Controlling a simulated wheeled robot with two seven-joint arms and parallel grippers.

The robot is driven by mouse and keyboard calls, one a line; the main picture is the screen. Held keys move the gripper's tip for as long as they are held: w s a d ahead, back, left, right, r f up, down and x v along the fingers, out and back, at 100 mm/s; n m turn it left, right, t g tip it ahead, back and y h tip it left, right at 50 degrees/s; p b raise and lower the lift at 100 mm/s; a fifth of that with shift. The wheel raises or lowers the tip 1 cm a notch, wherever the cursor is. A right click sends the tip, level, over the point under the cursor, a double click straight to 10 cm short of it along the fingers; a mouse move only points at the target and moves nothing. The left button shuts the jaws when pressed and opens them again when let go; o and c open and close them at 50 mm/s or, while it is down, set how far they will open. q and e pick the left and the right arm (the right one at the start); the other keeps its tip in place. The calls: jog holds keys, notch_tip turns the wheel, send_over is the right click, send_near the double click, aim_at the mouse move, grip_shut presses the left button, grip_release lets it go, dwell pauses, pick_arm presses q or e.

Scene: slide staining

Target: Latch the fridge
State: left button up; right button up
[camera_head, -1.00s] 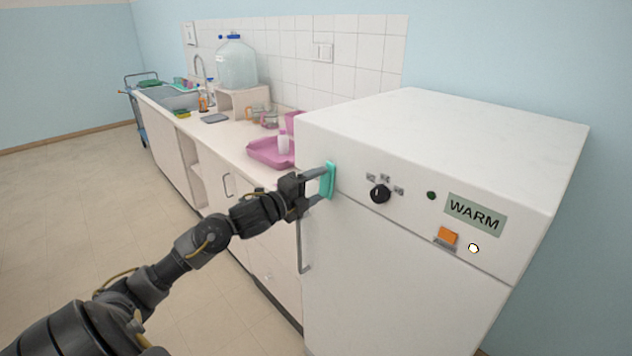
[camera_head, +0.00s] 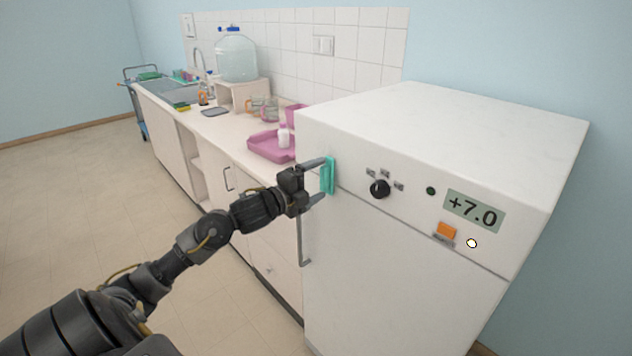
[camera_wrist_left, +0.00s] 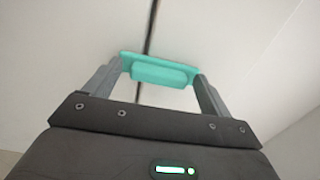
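The white fridge (camera_head: 400,245) stands at the right with a horizontal seam below its control panel. A teal latch (camera_head: 329,176) sits upright across the seam at the fridge's left front edge. The latch (camera_wrist_left: 160,72) also shows in the left wrist view, over the dark seam line. My left gripper (camera_head: 318,181) is at the latch, its fingers spread wide, one near each end; whether they touch it is unclear. The display (camera_head: 474,211) reads +7.0. My right gripper is not in view.
A dark door handle (camera_head: 303,243) hangs below the latch. The floor at the left is clear.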

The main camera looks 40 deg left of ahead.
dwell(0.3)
pick_arm(q)
jog(key=shift+s+f, duration=0.1)
jog(key=shift+s, duration=0.25)
jog(key=shift+s+a+b, duration=0.3)
jog(key=shift+s+b, duration=0.15)
jog(key=shift+s, duration=1.2)
jog(key=shift+s+a+b, duration=0.3)
jog(key=shift+s+b, duration=0.15)
jog(key=shift+s, duration=1.25)
jog(key=shift+s+a+b, duration=0.3)
jog(key=shift+s+b, duration=0.15)
jog(key=shift+s, duration=1.2)
